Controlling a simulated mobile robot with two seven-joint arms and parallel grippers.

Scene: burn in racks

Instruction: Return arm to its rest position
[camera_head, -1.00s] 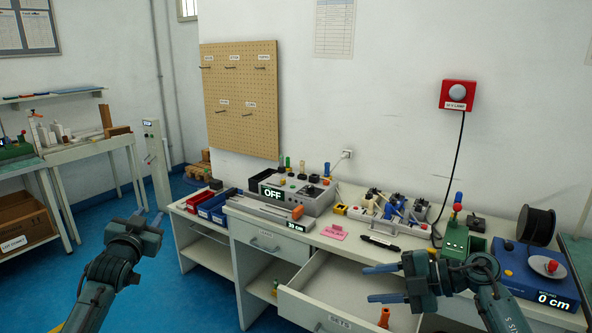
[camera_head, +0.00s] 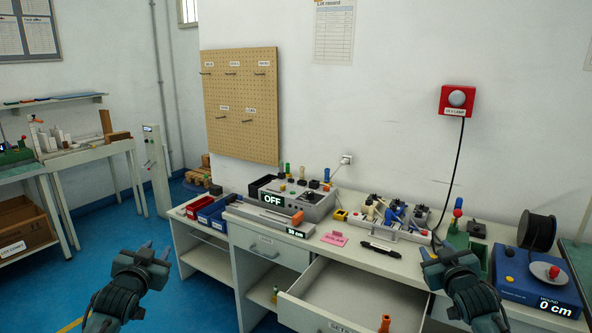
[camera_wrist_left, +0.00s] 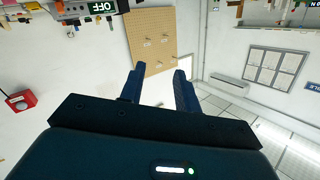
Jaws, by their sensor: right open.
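My left gripper (camera_head: 156,249) is over the blue floor to the left of the workbench, pointing away from me. In the left wrist view its two dark fingers (camera_wrist_left: 158,88) stand apart with nothing between them. My right gripper (camera_head: 431,247) shows in front of the bench's right part, its fingers pointing up and away, apart and empty. Its hand and forearm hide part of the bench front and the right end of the open drawer.
An open drawer (camera_head: 335,290) juts out from the bench, with an orange piece (camera_head: 384,322) at its front.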

